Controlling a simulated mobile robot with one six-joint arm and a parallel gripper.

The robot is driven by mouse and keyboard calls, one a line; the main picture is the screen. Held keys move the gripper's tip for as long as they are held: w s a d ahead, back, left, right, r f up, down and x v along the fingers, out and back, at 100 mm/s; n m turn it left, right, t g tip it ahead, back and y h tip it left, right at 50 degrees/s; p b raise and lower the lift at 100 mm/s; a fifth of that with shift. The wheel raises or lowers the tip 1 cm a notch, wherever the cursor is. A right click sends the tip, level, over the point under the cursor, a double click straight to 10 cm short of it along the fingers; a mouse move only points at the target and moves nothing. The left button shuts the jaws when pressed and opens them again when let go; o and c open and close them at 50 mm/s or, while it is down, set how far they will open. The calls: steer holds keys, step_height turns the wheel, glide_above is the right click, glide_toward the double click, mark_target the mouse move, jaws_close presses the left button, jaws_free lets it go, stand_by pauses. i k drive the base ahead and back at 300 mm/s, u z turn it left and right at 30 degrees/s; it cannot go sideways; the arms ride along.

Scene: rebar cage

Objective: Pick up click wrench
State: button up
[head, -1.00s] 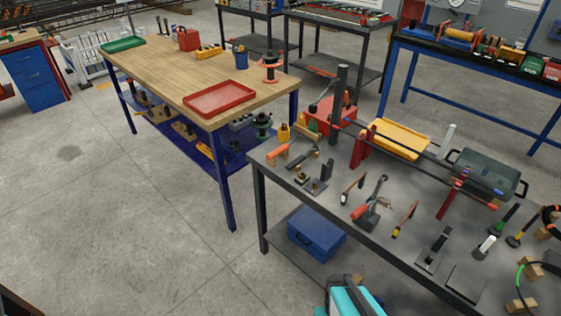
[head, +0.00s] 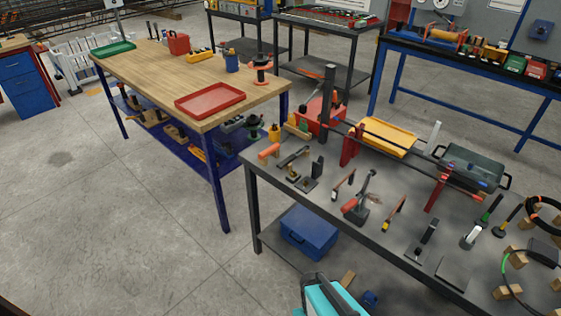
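I cannot make out for certain which tool is the click wrench. Several hand tools lie on the dark grey bench (head: 378,243) at the right. Among them are an orange-handled tool (head: 268,151) at the near left corner, a dark bar-like tool (head: 293,157) beside it, and two small slim tools, one (head: 343,183) left and one (head: 393,213) right of a red and grey upright tool (head: 358,205). My gripper is not in view.
A wooden-topped bench (head: 190,75) with a red tray (head: 210,100) stands left of the grey bench. A blue box (head: 309,232) sits on the grey bench's lower shelf. A teal and grey shape shows at the bottom edge. Open concrete floor (head: 110,220) lies at left.

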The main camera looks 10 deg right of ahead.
mark_target(286, 161)
steer(key=z, duration=0.2)
steer(key=k, duration=0.6)
steer(key=u, duration=1.6)
steer(key=i, duration=1)
steer(key=u, duration=0.35)
